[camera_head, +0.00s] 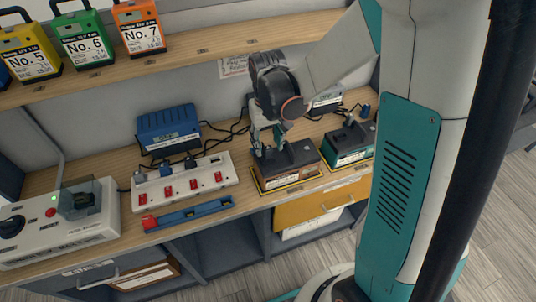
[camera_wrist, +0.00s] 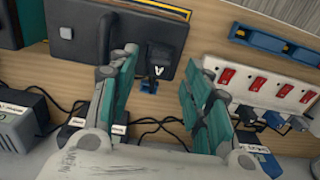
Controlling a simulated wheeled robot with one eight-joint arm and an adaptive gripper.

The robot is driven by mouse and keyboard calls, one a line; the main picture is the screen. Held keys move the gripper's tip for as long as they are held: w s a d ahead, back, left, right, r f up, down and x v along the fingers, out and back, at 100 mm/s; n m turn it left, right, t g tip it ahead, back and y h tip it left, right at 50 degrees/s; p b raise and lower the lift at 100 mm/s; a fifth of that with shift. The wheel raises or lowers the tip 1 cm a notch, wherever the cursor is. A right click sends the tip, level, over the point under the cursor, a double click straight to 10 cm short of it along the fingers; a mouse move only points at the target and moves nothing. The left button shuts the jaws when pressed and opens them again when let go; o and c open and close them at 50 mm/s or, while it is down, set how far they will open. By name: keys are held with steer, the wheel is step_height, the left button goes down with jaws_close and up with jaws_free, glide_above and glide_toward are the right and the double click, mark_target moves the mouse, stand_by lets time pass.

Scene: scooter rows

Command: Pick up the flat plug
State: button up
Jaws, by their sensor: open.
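My gripper (camera_head: 264,143) points down over a dark charger box (camera_head: 285,165) with a yellow-edged base on the bench. In the wrist view my gripper (camera_wrist: 158,70) is open, its two green-and-grey fingers apart with nothing held between them. A small black plug (camera_wrist: 157,62) marked "A" shows between the fingertips, at the edge of the dark box (camera_wrist: 120,28). It looks like the flat plug, though its shape is hard to make out. In the head view my gripper hides it.
A white power strip (camera_head: 218,186) with red switches and several plugs lies left of my gripper. A blue level-like bar (camera_head: 190,214) lies before it. A blue box (camera_head: 168,128) stands behind, with loose cables.

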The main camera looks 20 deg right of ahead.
mark_target(268, 147)
step_height(268, 147, down, 4)
steer(key=shift+r+b, duration=0.1)
steer(key=shift+b, duration=0.4)
steer(key=shift+d, duration=0.1)
jaws_close()
steer(key=shift+r, duration=0.2)
